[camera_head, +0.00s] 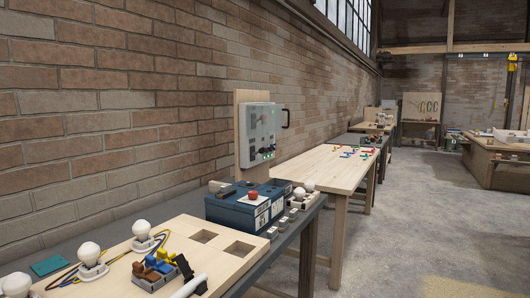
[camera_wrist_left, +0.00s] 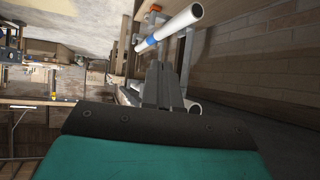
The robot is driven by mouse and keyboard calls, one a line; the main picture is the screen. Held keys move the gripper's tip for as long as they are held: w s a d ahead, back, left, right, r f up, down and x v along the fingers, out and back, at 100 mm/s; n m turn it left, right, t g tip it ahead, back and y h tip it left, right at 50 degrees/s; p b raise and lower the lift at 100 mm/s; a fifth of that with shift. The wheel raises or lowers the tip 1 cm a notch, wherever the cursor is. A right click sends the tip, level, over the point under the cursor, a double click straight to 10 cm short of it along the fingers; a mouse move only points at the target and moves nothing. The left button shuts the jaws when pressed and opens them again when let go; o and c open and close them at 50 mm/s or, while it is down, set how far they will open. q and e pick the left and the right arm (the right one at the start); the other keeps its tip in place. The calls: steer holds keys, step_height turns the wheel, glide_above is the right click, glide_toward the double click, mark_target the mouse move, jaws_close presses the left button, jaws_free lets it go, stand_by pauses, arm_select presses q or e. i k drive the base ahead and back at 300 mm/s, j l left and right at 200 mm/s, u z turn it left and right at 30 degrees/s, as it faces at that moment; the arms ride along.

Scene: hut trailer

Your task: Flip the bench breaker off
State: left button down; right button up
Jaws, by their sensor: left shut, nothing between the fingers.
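A grey electrical box (camera_head: 257,135) is fixed to an upright wooden board (camera_head: 241,120) beyond the near bench. Its front carries dark switch parts (camera_head: 265,152) and small green lights. I cannot tell which switch is the bench breaker, or its position. In the left wrist view, my left gripper (camera_wrist_left: 163,75) shows as two grey fingers pressed together, shut and empty. That view does not show the electrical box. My left gripper is not clearly seen in the head view, so its distance from the box cannot be told. My right gripper is in neither view.
A blue box with a red button (camera_head: 253,195) stands below the panel. A wooden board (camera_head: 222,254) with white bulbs (camera_head: 142,230) and coloured levers (camera_head: 158,264) lies in front. A wooden table (camera_head: 320,168) stands behind. A white tube (camera_wrist_left: 170,30) is near the fingers. Floor is clear at right.

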mark_target(263, 150)
steer(key=i+l, duration=0.35)
steer(key=l, duration=0.2)
steer(key=i+l, duration=0.35)
steer(key=l, duration=0.15)
steer(key=i+l, duration=0.4)
steer(key=l, duration=0.15)
steer(key=i+l, duration=0.35)
steer(key=l, duration=0.15)
